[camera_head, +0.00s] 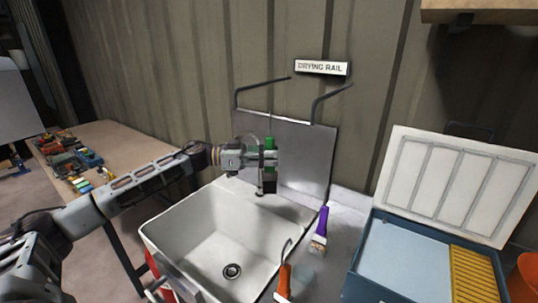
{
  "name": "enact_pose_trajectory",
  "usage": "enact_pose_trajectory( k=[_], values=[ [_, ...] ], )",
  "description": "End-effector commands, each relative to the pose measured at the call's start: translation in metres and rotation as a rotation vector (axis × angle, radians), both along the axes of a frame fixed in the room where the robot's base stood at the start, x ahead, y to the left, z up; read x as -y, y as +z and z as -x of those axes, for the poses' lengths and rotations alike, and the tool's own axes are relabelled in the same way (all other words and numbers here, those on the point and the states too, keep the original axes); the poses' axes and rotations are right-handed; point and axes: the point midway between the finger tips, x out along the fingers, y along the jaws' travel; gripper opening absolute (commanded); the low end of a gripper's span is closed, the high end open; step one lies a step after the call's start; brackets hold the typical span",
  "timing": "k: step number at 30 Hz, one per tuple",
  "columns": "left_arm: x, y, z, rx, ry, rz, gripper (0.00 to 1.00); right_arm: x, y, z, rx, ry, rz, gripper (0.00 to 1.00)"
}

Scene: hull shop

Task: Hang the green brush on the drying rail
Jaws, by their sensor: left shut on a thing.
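My left gripper (262,158) is shut on the green brush (269,146) in front of the metal splashback, above the far edge of the white sink. My right gripper is not in view.
A blue case (378,281) with an open white lid (455,185) stands at the right. A wooden bench (120,146) with several small items is at the left.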

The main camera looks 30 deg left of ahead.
Motion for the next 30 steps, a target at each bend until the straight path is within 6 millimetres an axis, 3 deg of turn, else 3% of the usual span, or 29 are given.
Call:
enact_pose_trajectory(
  k=[12, 13, 18, 24, 30],
  values=[
    [0.0, -0.002, 0.0, 0.0, -0.001, 0.0, 0.0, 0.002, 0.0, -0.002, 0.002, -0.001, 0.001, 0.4],
    [0.0, -0.002, 0.0, 0.0, -0.001, 0.0, 0.18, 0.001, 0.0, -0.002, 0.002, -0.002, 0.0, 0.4],
    [0.0, -0.002, 0.0, 0.0, -0.001, 0.0, 0.39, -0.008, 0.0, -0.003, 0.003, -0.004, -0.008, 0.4],
    [0.0, -0.002, 0.0, 0.0, -0.001, 0.0, 0.39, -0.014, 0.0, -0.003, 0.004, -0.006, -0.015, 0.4],
    [-0.001, -0.002, 0.0, -0.001, 0.0, 0.0, 0.39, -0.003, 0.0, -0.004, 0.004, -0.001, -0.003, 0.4]
  ],
)
